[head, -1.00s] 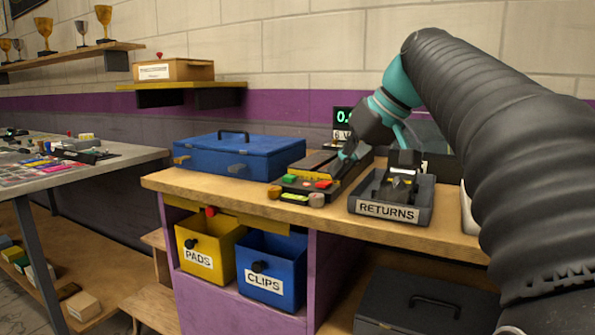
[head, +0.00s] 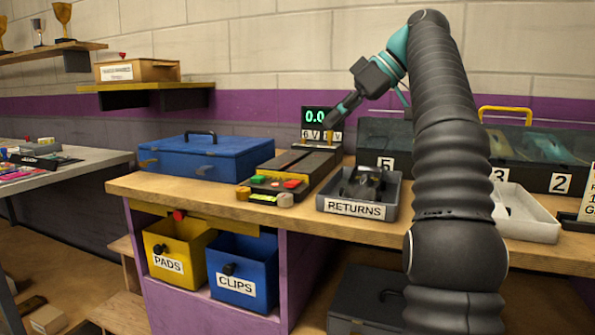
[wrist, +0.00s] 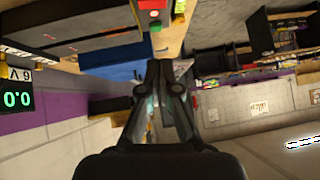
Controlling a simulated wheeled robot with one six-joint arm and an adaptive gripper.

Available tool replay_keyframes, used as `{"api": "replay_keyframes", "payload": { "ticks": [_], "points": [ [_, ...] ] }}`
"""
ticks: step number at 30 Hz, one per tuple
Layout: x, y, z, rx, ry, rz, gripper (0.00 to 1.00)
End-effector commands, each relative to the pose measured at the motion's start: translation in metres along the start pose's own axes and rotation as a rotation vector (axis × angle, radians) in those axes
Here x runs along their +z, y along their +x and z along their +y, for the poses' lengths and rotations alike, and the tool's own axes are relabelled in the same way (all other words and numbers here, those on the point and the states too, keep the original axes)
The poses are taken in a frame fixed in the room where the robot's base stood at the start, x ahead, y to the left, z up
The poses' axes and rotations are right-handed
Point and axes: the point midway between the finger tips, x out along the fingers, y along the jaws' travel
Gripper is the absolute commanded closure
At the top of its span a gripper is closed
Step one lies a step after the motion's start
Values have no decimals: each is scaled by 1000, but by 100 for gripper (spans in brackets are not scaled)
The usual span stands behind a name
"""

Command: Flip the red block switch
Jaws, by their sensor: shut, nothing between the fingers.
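A dark control box (head: 272,191) with a green block (head: 258,179) and a red block (head: 292,184) on top sits near the front edge of the wooden bench. I cannot tell the switch's position at this size. My gripper (head: 329,123) is raised above and behind the box, apart from it, near the lit display. It is shut with nothing held. In the wrist view the closed fingers (wrist: 164,68) point toward the top, and a small red part (wrist: 155,14) shows beyond them, partly cut off by the frame edge.
A grey RETURNS tray (head: 398,207) holding a dark toy car stands right of the box. A blue case (head: 215,158) lies to its left. The display (head: 315,115) reads 0.0. A white tray (head: 528,222) and glass-fronted case stand at the right.

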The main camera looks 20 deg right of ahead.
Motion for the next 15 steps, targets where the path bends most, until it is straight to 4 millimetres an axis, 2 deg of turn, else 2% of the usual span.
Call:
{"api": "replay_keyframes", "payload": {
  "ticks": [8,15],
  "points": [
    [-1,8,0,-3,3,1,100],
    [-1,30,-1,-2,2,0,100]
  ]
}}
